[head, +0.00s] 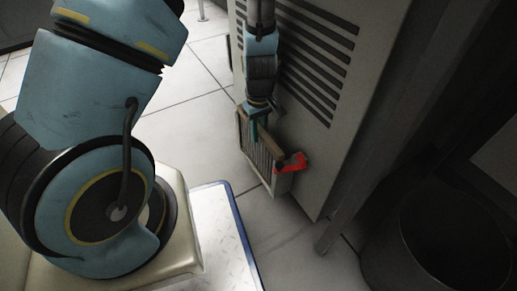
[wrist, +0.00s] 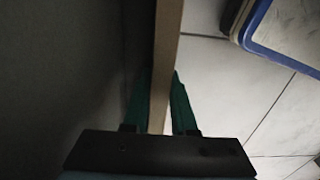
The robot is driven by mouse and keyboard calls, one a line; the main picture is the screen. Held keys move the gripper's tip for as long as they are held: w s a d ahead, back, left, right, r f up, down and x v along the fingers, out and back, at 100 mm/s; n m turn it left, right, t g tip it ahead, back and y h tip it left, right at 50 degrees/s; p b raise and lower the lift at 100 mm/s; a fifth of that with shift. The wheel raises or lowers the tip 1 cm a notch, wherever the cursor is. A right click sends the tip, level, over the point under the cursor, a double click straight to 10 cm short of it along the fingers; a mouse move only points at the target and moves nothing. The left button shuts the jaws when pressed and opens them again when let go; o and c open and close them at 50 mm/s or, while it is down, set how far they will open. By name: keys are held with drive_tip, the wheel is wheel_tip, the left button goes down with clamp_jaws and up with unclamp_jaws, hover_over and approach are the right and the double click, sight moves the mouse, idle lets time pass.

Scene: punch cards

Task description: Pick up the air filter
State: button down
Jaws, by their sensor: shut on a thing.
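The air filter (head: 258,154) is a flat rectangular panel with a tan frame and grey pleats. In the head view it is upright, close to the lower front of a grey vented cabinet. My gripper (head: 259,130) is shut on its top edge. In the wrist view the filter's tan edge (wrist: 167,50) runs between the two green fingers of my gripper (wrist: 160,100), one on each side. A red piece (head: 292,163) shows at the filter's right side; I cannot tell whether it belongs to the filter or the cabinet. I cannot tell whether the filter's bottom touches anything.
The grey cabinet (head: 345,75) with dark vent slots stands right behind the filter. A dark round bin (head: 440,235) is at the lower right. Tiled floor (head: 190,118) is clear to the left. My own base is at the lower left.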

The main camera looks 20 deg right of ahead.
idle(0.4)
wheel_tip(320, 180, up, 19)
drive_tip(key=p, duration=0.9)
drive_tip(key=s+a+p, duration=0.3)
drive_tip(key=a+p, duration=1)
drive_tip(key=a, duration=0.4)
drive_tip(key=shift+s+a+f, duration=0.2)
drive_tip(key=shift+a+f, duration=0.1)
drive_tip(key=shift+f, duration=0.25)
drive_tip(key=shift+r+p, duration=0.75)
drive_tip(key=shift+r, duration=0.1)
